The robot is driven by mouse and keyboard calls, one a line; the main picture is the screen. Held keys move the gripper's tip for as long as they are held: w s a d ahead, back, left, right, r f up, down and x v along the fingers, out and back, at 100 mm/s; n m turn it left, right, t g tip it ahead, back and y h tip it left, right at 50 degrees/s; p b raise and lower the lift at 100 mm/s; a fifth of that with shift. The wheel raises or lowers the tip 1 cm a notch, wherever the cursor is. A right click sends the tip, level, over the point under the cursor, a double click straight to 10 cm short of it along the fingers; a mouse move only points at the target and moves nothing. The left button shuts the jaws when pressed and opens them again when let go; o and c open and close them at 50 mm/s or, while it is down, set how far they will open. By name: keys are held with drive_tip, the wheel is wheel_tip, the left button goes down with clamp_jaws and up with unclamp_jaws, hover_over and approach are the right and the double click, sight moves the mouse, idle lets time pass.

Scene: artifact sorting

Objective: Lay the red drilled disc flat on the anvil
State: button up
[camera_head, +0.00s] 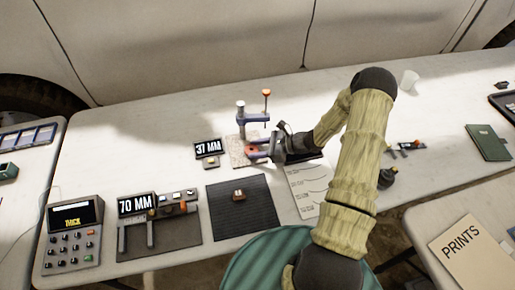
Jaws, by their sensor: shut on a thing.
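The red drilled disc (252,149) shows as a small red-orange shape at the foot of the blue stand (241,116). My gripper (256,149) reaches in from the right and is shut on the disc. The stand has an upright column, a blue arm reaching right and a rod with an orange knob (266,93). It stands on a speckled pale plate (236,158). The anvil cannot be made out clearly around the disc and fingers. I cannot tell whether the disc touches it or lies fully flat.
A "37 MM" display (208,148) stands close left of the stand. A dark ribbed mat (258,216) with a small block lies in front.

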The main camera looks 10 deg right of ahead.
drive_tip(key=shift+s+f, duration=0.1)
drive_tip(key=shift+f, duration=0.2)
drive_tip(key=shift+s+f, duration=0.15)
drive_tip(key=shift+f, duration=0.15)
drive_tip(key=o, duration=1.1)
drive_tip(key=shift+f+b, duration=0.1)
drive_tip(key=shift+b, duration=0.2)
drive_tip(key=shift+c, duration=0.2)
drive_tip(key=shift+r+p, duration=0.35)
drive_tip(key=shift+r, duration=0.05)
drive_tip(key=shift+d+r, duration=0.2)
drive_tip(key=v, duration=0.5)
drive_tip(key=b+v, duration=0.1)
drive_tip(key=v, duration=0.4)
drive_tip(key=shift+d+r, duration=0.3)
drive_tip(key=shift+r, duration=0.05)
drive_tip(key=shift+s+d+r, duration=0.2)
drive_tip(key=shift+d+r, duration=0.05)
drive_tip(key=shift+d, duration=0.05)
